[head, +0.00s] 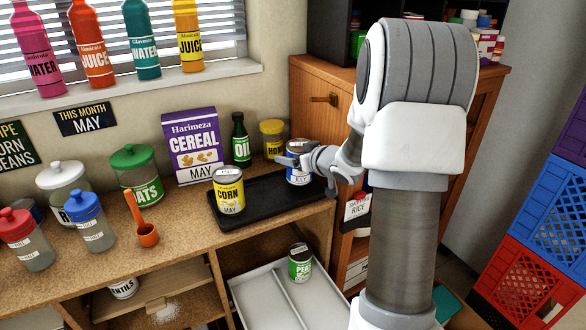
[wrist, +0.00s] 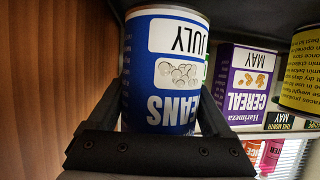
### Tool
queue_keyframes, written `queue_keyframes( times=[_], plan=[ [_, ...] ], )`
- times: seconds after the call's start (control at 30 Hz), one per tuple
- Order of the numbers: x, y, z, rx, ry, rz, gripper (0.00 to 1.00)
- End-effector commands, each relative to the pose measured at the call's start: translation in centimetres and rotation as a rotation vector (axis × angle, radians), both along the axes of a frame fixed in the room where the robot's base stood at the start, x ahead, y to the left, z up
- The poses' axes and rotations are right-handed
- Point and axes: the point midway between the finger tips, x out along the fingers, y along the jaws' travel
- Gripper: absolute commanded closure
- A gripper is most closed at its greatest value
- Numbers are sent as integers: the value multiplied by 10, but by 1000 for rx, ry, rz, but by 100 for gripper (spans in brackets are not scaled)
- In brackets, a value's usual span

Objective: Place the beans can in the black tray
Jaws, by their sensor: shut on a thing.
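The beans can (head: 297,177), blue with a "JULY" label, is between the fingers of my gripper (head: 306,168). In the wrist view, the beans can (wrist: 165,75) appears upside down with both fingers closed on its sides. The can is over the right part of the black tray (head: 262,207) on the counter. I cannot tell whether its base touches the tray. The gripper hides part of the can and the tray's right end. A yellow corn can (head: 229,194) stands on the left part of the tray.
Behind the tray are a purple cereal box (head: 192,148), a dark oil bottle (head: 240,142) and a yellow-labelled jar (head: 273,138). Jars and an orange scoop (head: 147,233) stand at left. Below, an open white drawer (head: 262,300) holds a green-labelled can (head: 300,265). A wooden cabinet (head: 312,100) stands at right.

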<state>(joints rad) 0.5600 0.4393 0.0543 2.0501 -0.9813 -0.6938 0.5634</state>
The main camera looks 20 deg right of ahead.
Motion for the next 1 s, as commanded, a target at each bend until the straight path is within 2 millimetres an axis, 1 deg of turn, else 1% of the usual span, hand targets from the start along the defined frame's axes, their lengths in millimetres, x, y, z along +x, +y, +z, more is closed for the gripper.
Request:
queue_keyframes(
  times=[0.03, 0.13, 0.43, 0.57, 0.6, 0.67, 0.7, 0.9, 1.0],
  plan=[
    [0, 1, -12, 1, 0, 2, 100],
    [0, 0, -21, 0, -1, 0, 100],
    [0, 0, -21, -2, -2, 1, 100],
    [0, 0, -26, -1, -2, 0, 100],
    [0, 0, -26, 0, 0, 0, 13],
    [0, 0, -26, -1, 0, 0, 2],
    [0, 0, -26, -1, 0, 0, 0],
    [0, 0, -25, -1, 0, 0, 0],
    [0, 0, -20, -1, 0, 0, 0]
  ],
)
